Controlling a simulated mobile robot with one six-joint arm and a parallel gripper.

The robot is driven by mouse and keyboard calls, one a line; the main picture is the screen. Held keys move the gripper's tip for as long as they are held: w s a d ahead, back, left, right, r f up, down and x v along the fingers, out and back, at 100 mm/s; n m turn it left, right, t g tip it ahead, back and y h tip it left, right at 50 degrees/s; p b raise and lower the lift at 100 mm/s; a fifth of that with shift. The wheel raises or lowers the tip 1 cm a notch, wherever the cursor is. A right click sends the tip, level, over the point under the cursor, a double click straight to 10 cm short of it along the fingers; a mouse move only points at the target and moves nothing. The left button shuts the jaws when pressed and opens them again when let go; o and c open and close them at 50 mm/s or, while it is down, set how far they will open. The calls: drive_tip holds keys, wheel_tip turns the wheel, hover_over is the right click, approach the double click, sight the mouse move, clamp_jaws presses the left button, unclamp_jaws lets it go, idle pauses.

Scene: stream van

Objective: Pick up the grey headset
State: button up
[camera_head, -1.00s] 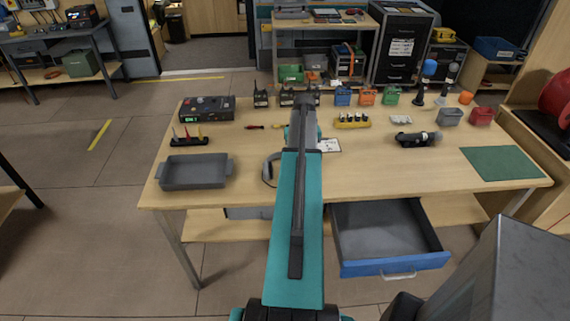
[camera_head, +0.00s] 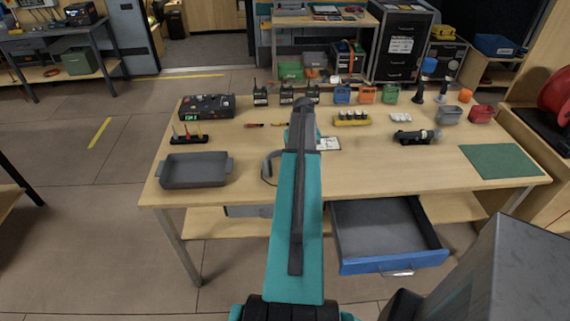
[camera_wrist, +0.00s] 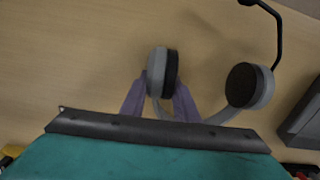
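The grey headset (camera_head: 267,168) lies on the wooden workbench (camera_head: 365,180), partly hidden behind my arm in the head view. In the wrist view the headset (camera_wrist: 155,72) shows two round ear cups with dark pads, a thin dark microphone boom at upper right, and a grey band partly hidden by my gripper's body. My gripper (camera_wrist: 160,95) has its two purple fingers apart, one on each side of the left ear cup and band. I cannot tell whether the fingers touch it. In the head view the fingers are hidden.
A grey tray (camera_head: 195,171) sits left of the headset; its dark edge may not be the one at the right of the wrist view. An open drawer (camera_head: 390,235) juts out in front.

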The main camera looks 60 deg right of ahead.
drive_tip(key=c, duration=0.6)
drive_tip(key=shift+o, duration=0.2)
drive_tip(key=shift+r, duration=0.2)
drive_tip(key=shift+r+b, duration=0.7)
drive_tip(key=shift+r, duration=0.4)
drive_tip(key=s+a+r+b, duration=0.1)
drive_tip(key=s+a+b, duration=0.1)
drive_tip(key=a, duration=0.5)
drive_tip(key=s+a+r+b, duration=0.1)
drive_tip(key=s+a+b, duration=0.1)
drive_tip(key=a, duration=0.6)
drive_tip(key=shift+s+r, duration=0.2)
drive_tip(key=shift+s, duration=0.4)
drive_tip(key=shift+a, duration=0.1)
